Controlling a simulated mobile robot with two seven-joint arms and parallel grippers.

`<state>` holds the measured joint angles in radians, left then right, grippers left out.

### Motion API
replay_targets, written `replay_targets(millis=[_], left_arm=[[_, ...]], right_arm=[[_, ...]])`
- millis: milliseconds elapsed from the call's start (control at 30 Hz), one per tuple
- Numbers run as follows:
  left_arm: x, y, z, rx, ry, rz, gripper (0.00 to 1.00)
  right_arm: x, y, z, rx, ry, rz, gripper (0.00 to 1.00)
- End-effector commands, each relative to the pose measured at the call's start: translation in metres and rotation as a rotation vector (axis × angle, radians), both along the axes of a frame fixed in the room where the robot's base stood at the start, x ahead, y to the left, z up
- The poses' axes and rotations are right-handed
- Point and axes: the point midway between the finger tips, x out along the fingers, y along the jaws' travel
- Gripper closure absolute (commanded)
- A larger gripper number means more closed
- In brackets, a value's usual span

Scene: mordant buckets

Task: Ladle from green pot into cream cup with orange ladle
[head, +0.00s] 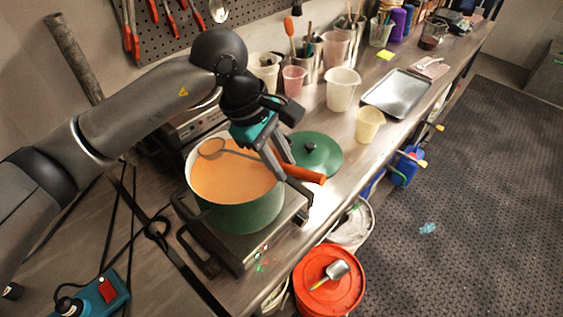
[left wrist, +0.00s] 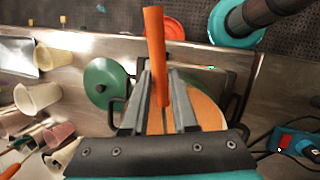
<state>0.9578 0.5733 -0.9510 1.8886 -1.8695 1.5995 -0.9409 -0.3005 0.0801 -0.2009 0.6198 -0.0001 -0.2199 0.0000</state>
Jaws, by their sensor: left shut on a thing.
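My left gripper (head: 282,170) is shut on the orange handle of the ladle (head: 305,173), over the right side of the green pot. The handle also shows between the fingers in the left wrist view (left wrist: 154,45). The ladle's round bowl lies at the surface of the orange liquid, near the pot's far left rim; how deep it sits is unclear. The green pot (head: 245,216) stands on a hot plate, nearly full. The cream cup (head: 369,125) stands upright on the bench to the right, apart from the gripper; it also shows in the left wrist view (left wrist: 52,57). My right gripper is not in view.
A green lid (head: 320,155) lies right behind the pot. A white jug (head: 342,90), pink cups and a metal tray (head: 397,93) stand farther back. An orange-red bucket (head: 330,285) with a scoop is below the bench edge. Bench between lid and cream cup is clear.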

Motion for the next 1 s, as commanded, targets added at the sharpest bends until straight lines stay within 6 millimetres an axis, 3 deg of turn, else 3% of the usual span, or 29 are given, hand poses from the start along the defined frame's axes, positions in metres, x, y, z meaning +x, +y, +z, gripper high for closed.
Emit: replay_targets(millis=[1000], left_arm=[[0.000,0.000,0.046,0.000,-0.002,0.001,1.00]], right_arm=[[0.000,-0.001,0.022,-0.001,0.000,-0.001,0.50]])
